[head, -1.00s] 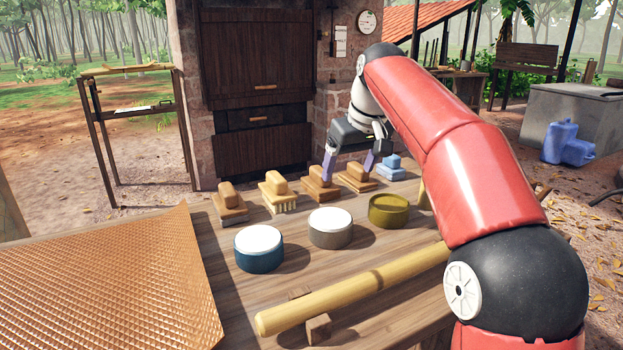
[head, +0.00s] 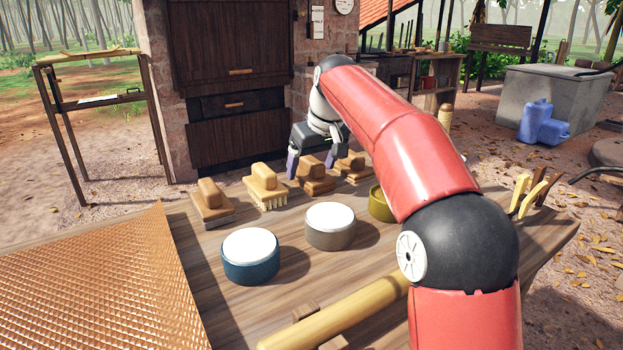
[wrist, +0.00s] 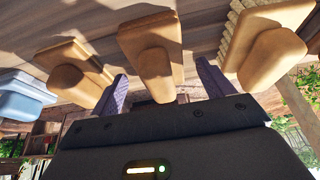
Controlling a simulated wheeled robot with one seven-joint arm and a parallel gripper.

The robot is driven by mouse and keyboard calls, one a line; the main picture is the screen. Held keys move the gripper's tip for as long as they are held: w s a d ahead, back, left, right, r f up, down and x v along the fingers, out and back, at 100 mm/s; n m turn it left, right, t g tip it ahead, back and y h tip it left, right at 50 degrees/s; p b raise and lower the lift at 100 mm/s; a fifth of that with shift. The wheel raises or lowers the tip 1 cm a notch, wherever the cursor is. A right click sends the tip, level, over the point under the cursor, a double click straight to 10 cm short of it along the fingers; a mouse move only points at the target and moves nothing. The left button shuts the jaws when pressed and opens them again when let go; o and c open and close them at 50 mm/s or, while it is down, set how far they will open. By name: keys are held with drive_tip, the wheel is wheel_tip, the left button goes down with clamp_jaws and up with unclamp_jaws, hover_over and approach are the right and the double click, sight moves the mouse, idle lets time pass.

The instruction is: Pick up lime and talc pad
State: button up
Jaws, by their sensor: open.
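Several wooden-handled blocks stand in a row on the table; I cannot tell by label which is the lime and talc pad. My gripper (head: 311,163) is open at the third block from the left (head: 314,176), one finger toward each side of it. In the wrist view this block (wrist: 150,45) shows between the two purple fingertips (wrist: 160,72), with no clear grip contact. The fourth block (head: 352,167) is to its right in the head view and also shows in the wrist view (wrist: 75,72). A bristled brush (head: 266,184) is to its left.
A grey-based block (head: 211,203) stands at the row's left end. Blue (head: 250,258), grey (head: 330,228) and olive (head: 380,203) round containers stand in front. A blue block (wrist: 22,95) shows only in the wrist view. A wooden roller (head: 335,318) lies nearest.

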sight(311, 159)
drive_tip(key=shift+w+a+f, duration=0.1)
drive_tip(key=shift+f, duration=0.3)
drive_tip(key=shift+c, duration=0.3)
drive_tip(key=c, duration=1)
drive_tip(key=shift+r, duration=0.1)
wheel_tip(311, 159, up, 8)
drive_tip(key=p, duration=0.3)
drive_tip(key=shift+r+p, duration=0.15)
drive_tip(key=shift+p, duration=0.25)
drive_tip(key=shift+r+b, duration=0.35)
drive_tip(key=shift+r, duration=0.45)
